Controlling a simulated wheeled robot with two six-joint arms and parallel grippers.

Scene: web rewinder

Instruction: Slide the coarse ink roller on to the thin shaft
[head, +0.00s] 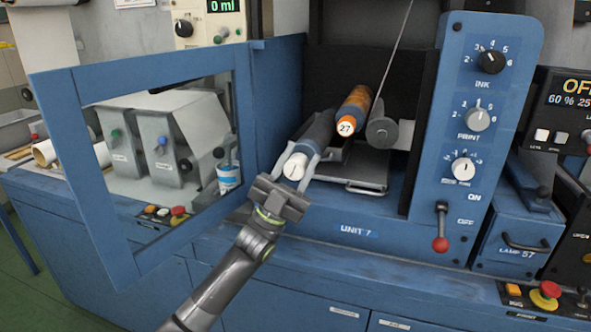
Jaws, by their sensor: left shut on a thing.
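My left gripper (298,158) comes up from the bottom and is shut on a dark grey roller (319,131) with a white near end. Its two fingers lie on either side of that end. The roller tilts away up and to the right, into the open bay of the machine. Whether a shaft is inside it is hidden. To its right is an orange-brown roller (355,103) with a white end marked 27. Further right a dark grey cylinder (382,131) sticks out of the bay. I cannot make out a bare thin shaft. My right gripper is not in view.
A blue framed door (110,241) stands open at left, close to my left arm. A metal tray (350,178) lies under the rollers. The control panel (478,140) with knobs and a red-tipped lever (440,240) bounds the bay at right.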

